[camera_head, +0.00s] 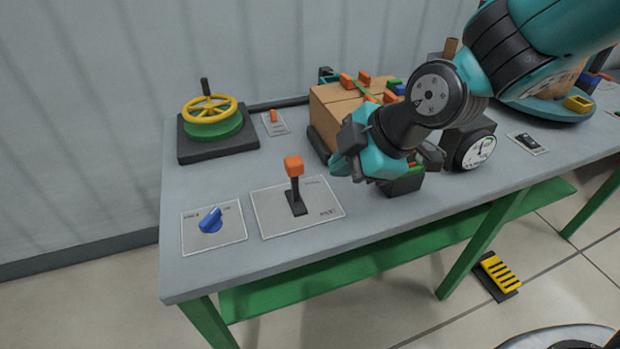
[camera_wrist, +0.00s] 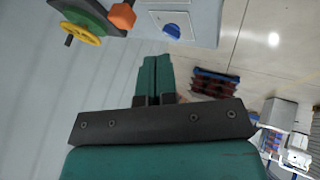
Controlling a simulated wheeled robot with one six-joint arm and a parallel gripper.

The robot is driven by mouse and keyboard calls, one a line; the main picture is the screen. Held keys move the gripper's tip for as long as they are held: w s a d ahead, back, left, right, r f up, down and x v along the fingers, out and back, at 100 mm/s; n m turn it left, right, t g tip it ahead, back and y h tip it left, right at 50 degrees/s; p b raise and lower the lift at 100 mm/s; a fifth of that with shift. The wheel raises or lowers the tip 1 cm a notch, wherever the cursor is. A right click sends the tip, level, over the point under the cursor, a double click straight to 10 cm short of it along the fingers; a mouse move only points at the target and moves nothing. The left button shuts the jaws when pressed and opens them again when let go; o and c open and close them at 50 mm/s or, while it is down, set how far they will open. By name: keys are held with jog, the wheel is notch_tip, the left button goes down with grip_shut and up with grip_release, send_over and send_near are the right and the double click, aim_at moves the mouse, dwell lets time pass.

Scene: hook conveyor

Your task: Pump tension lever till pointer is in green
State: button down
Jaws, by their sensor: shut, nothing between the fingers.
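A black lever with an orange knob (camera_head: 294,168) stands nearly upright on a white plate (camera_head: 268,218) at the table's front left. In the wrist view its orange knob (camera_wrist: 122,16) is at the top, left of my fingers. A round white gauge (camera_head: 476,151) sits on a dark box at the right; its face is small and I cannot tell exactly where the pointer lies. My gripper (camera_head: 338,166) is shut and empty, just right of the orange knob and apart from it. Its closed teal fingers (camera_wrist: 155,75) show in the wrist view.
A blue rotary knob (camera_head: 211,220) is left of the lever. A yellow handwheel (camera_head: 209,108) stands behind it, with a small orange switch (camera_head: 273,116). A cardboard box (camera_head: 332,108) stands behind my gripper. A yellow pedal (camera_head: 498,272) is on the floor.

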dwell(0.3)
jog(key=p, duration=0.3)
send_near(295, 181)
jog(key=a+f, duration=0.3)
jog(key=shift+w+a, duration=0.15)
jog(key=shift+a, duration=0.15)
jog(key=shift+w, duration=0.15)
